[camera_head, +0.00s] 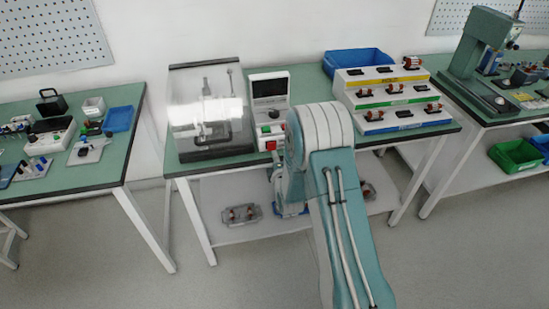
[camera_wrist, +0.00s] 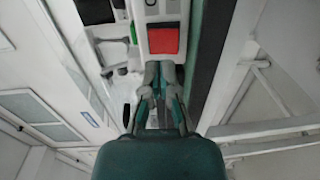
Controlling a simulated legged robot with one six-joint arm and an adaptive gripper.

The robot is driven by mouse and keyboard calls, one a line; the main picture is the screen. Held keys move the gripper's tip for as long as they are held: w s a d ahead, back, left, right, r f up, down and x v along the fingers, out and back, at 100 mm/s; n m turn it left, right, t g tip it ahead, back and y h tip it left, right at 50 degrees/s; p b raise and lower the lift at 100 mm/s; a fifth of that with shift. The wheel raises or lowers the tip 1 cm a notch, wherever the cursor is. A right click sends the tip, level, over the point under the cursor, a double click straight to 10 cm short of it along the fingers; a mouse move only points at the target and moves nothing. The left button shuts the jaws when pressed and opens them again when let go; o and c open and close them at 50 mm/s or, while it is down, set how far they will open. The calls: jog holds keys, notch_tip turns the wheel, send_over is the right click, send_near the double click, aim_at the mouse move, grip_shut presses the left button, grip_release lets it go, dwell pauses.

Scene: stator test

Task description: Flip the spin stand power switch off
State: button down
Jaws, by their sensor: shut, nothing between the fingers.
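The spin stand (camera_head: 208,128) with its clear cover sits at the left of the middle bench. Beside it stands a white control box with a dark screen (camera_head: 269,88), with a green button (camera_head: 265,130) and a red part (camera_head: 271,146) low on its front. In the wrist view a red square part (camera_wrist: 163,41) on a white panel lies just beyond my gripper (camera_wrist: 161,68). Its fingers are together and empty, with tips close to the red part; I cannot tell whether they touch. I cannot tell the switch's position. My arm hides the gripper in the head view.
A stepped rack of parts (camera_head: 390,102) and a blue bin (camera_head: 357,59) stand to the right on the same bench. A small tray (camera_head: 241,215) lies on the lower shelf. Other benches stand left and right.

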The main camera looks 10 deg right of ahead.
jog(key=s, duration=1)
jog(key=shift+r, duration=0.45)
jog(key=s+r+m+g, duration=0.3)
jog(key=r+m, duration=0.2)
jog(key=r, duration=0.3)
jog(key=s+r+m+g, duration=0.3)
jog(key=r+m, duration=0.1)
jog(key=r, duration=0.4)
jog(key=s+r+m+g, duration=0.2)
jog(key=s+r+m, duration=0.1)
jog(key=s, duration=0.8)
jog(key=s+r+m+g, duration=0.3)
jog(key=s+m, duration=0.3)
jog(key=s, duration=0.6)
jog(key=shift+a+r+g, duration=0.15)
jog(key=shift+r+g, duration=0.15)
jog(key=shift+r, duration=0.5)
